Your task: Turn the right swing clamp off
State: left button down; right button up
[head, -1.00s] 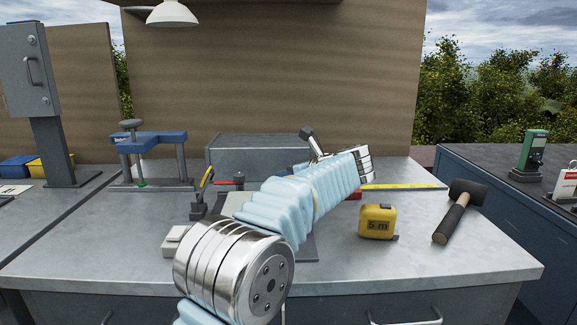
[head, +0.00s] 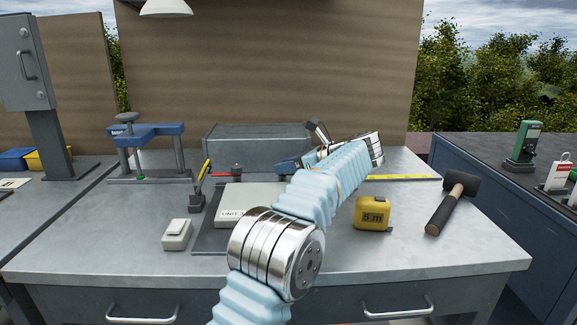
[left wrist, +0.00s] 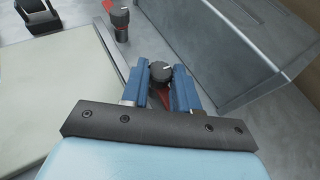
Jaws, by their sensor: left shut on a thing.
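My left gripper (left wrist: 158,82) is shut on a dark round knob (left wrist: 160,69), with its blue fingers on either side. A red part shows below the knob, between the fingers; I take this to be the right swing clamp. In the head view the left gripper's blue fingers (head: 286,164) are at the right of the pale unit box (head: 232,204), and my sleeved arm hides the clamp. Another red and black knobbed clamp (head: 238,171) stands behind the box; it also shows in the left wrist view (left wrist: 121,22). My right gripper is out of view.
A grey block (head: 250,143) stands close behind the gripper. A yellow-handled toggle clamp (head: 199,191) and a small white switch box (head: 177,235) are left of the unit. A yellow tape measure (head: 372,213) and a mallet (head: 452,203) lie to the right. The front bench is clear.

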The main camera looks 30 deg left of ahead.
pick_arm(q)
jog(key=c, duration=0.8)
grip_release()
jog(key=shift+c, duration=0.2)
jog(key=w+v, duration=0.1)
jog(key=v, duration=1.2)
jog(key=shift+s+d, duration=0.45)
jog(key=shift+r, duration=0.1)
